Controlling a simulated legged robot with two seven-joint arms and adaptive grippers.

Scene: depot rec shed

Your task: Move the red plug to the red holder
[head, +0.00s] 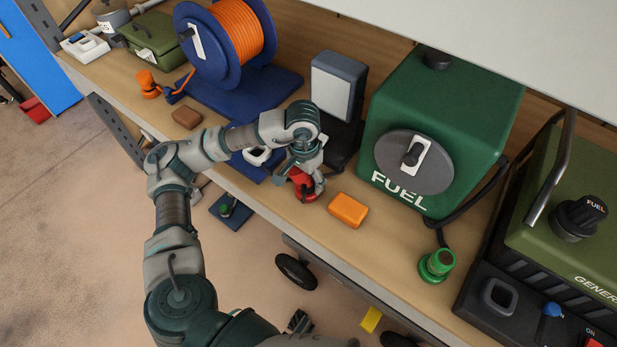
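The red plug (304,190) is at the front of the wooden shelf, just left of an orange block. My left gripper (306,168) is over it, pointing down, with its fingers at the plug's upper part. The fingers and wrist hide part of the plug, and I cannot tell whether they are closed on it. I cannot make out a red holder. A white-rimmed square socket (257,156) on a blue base is left of the gripper, partly behind my arm. My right gripper is not clearly seen.
An orange block (347,210), green fuel box (440,130) and dark stand with a pale panel (337,88) are close by. A green plug (437,265) stands to the right. A blue cable reel (228,45) and orange plug (149,84) are at left. The generator (575,205) is far right.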

